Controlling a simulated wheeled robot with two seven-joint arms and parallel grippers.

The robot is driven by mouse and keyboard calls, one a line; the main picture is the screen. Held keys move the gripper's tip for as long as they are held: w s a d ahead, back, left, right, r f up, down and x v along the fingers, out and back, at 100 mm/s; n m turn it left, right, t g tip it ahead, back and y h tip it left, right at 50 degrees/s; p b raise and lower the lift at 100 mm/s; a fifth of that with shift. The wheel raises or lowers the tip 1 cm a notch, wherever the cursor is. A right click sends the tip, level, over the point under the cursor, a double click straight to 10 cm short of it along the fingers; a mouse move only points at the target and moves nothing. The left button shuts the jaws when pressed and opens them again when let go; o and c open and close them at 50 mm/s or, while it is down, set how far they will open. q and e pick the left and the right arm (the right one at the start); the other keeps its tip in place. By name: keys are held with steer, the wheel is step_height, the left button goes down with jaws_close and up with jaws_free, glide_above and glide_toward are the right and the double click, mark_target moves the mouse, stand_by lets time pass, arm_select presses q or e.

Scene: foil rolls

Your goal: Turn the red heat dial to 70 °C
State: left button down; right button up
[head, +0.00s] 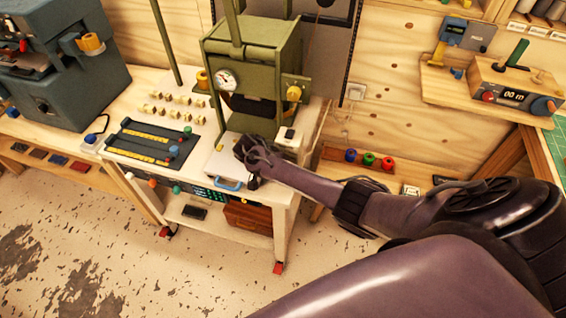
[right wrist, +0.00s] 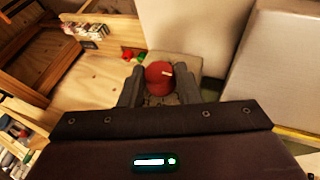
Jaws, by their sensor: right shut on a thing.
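The red heat dial (right wrist: 157,72) shows in the right wrist view as a round red knob with a pale pointer mark towards the right of its face. My right gripper (right wrist: 160,88) has a finger on each side of it and is shut on it. In the head view my right gripper (head: 250,158) is at the front right of the press bench, and the dial is hidden behind it. I cannot read a temperature scale around the dial in either view. My left gripper is not in view.
A green press (head: 252,60) with a round gauge (head: 225,80) stands behind my gripper. A black slider panel (head: 155,142) lies to its left. A small lit display (head: 212,194) is on the bench front. A teal machine (head: 65,65) stands far left.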

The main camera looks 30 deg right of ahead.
steer(key=g+h+b, duration=0.1)
steer(key=h+b, duration=0.1)
steer(key=b, duration=0.1)
steer(key=g+b, duration=0.1)
steer(key=b, duration=0.1)
steer(key=shift+w+a+f+n+g+h, duration=0.1)
steer(key=shift+w+f+n+g+h, duration=0.2)
steer(key=shift+f+n+h, duration=0.1)
steer(key=shift+r+g+h+b, duration=0.2)
steer(key=shift+g+h+b, duration=0.35)
steer(key=shift+b, duration=0.6)
steer(key=o, duration=0.7)
steer(key=shift+a, duration=0.1)
